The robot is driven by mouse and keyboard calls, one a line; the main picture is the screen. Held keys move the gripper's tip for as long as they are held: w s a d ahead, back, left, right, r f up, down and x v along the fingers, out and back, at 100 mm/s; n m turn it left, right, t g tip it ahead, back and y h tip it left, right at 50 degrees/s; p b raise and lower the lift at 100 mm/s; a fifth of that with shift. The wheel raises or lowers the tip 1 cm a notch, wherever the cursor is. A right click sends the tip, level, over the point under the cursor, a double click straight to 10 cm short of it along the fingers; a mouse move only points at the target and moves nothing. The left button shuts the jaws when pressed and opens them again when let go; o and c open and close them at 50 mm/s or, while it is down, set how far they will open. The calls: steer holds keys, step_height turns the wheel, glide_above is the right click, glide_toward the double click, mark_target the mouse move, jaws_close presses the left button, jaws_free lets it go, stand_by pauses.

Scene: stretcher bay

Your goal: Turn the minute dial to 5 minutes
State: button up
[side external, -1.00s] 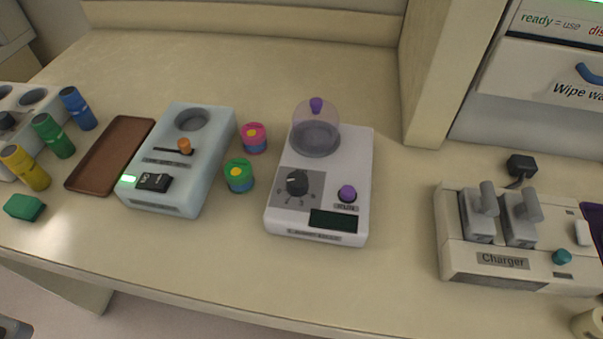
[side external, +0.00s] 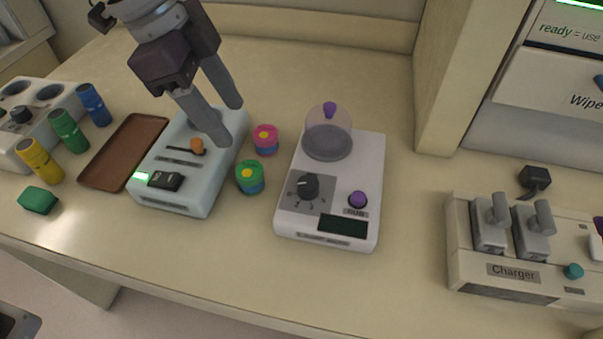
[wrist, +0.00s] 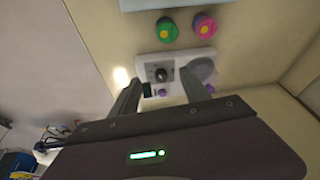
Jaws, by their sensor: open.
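The minute dial (side external: 308,186) is a black knob on a grey square plate, on the white device (side external: 290,222) with a clear domed lid. Small numbers surround it, but I cannot read its setting. My gripper (side external: 230,122) is open and empty. In the side view it hangs to the left of the white device, over the right part of the pale blue device. In the wrist view the dial (wrist: 162,74) shows between the fingers of my gripper (wrist: 160,84), at a distance. Nothing touches the dial.
The pale blue device (side external: 184,200) is left of the dial. A pink container (side external: 266,140) and a green container (side external: 250,177) stand between the devices. A purple knob (side external: 358,200) and dark display (side external: 343,225) are near the dial. The charger (side external: 480,272) stands at right.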

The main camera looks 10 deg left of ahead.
mark_target(307, 183)
steer(key=d+f+m, duration=0.1)
steer(key=d+f, duration=0.2)
steer(key=f, duration=0.1)
steer(key=w+d+f+m+g, duration=0.1)
steer(key=d+f, duration=0.3)
steer(key=f, duration=0.1)
steer(key=d+f+m+h, duration=0.1)
steer(key=d+f+m, duration=0.1)
steer(key=d+f, duration=0.1)
steer(key=shift+w+d+f+g, duration=0.3)
steer(key=shift+w+d+f, duration=0.1)
steer(key=shift+f, duration=0.25)
jaws_close()
